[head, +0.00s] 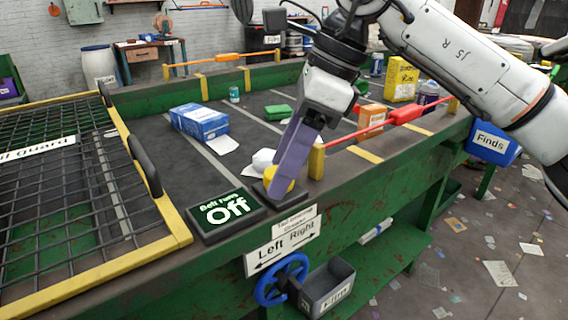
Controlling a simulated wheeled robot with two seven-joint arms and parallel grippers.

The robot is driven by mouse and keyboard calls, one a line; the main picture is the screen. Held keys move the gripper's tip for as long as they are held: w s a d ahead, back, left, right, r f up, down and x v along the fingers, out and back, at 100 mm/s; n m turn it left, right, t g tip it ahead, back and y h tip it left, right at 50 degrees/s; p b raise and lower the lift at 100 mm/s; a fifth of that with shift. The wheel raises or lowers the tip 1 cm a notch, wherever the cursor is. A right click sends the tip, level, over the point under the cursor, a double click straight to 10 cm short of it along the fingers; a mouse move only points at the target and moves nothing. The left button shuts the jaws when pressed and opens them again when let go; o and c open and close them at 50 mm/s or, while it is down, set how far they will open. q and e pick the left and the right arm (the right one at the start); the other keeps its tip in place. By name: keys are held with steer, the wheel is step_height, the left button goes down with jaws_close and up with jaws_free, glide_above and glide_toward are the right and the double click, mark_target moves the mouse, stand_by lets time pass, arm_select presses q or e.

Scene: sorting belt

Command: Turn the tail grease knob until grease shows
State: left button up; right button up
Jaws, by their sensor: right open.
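A yellow knob (270,179) sits on a dark base at the belt's near edge, behind a small sign whose lettering I cannot fully read. My right gripper (281,187) reaches down to it from above, its purple-grey fingers beside and partly in front of the knob. The gripper is open; whether the fingers touch the knob I cannot tell. The fingers hide part of the knob, and no grease is visible around it. My left gripper is not in view.
A "Left Right" sign (283,246) and blue handwheel (282,279) are below. A blue box (199,122) lies on the belt; a mesh guard (60,170) is left.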

steer(key=shift+c, duration=0.5)
steer(key=c, duration=0.9)
steer(key=shift+c, duration=0.2)
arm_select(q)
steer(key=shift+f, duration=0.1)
arm_select(e)
steer(key=shift+m, duration=0.3)
steer(key=m+t+b, duration=0.1)
steer(key=m, duration=0.1)
steer(key=shift+s+a+f+m, duration=0.1)
steer(key=shift+m, duration=0.3)
steer(key=shift+m+t+h+b, duration=0.4)
steer(key=shift+m+t+b, duration=0.25)
steer(key=shift+m, duration=0.55)
steer(key=m, duration=0.1)
steer(key=m+b, duration=0.1)
steer(key=shift+s+a+m+t+h, duration=0.15)
steer(key=shift+m+t+h, duration=0.1)
steer(key=shift+m+h, duration=0.15)
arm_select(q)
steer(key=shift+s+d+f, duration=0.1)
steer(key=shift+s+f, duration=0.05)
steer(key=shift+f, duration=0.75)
arm_select(e)
steer(key=shift+m, duration=0.5)
